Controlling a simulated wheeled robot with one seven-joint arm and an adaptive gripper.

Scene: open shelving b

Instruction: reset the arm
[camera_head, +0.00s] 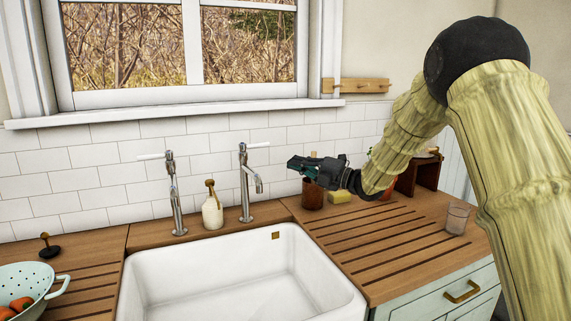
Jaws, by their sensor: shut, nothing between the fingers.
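My arm comes in from the right side of the head view, in a bamboo-like finish with a dark joint at the top. My gripper (297,164) is dark and teal and points left. It is shut and empty. In the picture it shows in front of the tiled wall, just above a brown pot (312,194) and to the right of a tap. Its exact distance from the pot and the wall cannot be told. The forearm hides part of the things at the back right of the counter.
A white sink (240,262) lies in the wooden counter (395,262). Two taps (175,195) (246,185) and a soap bottle (212,212) stand behind it. A colander (30,280) stands left.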

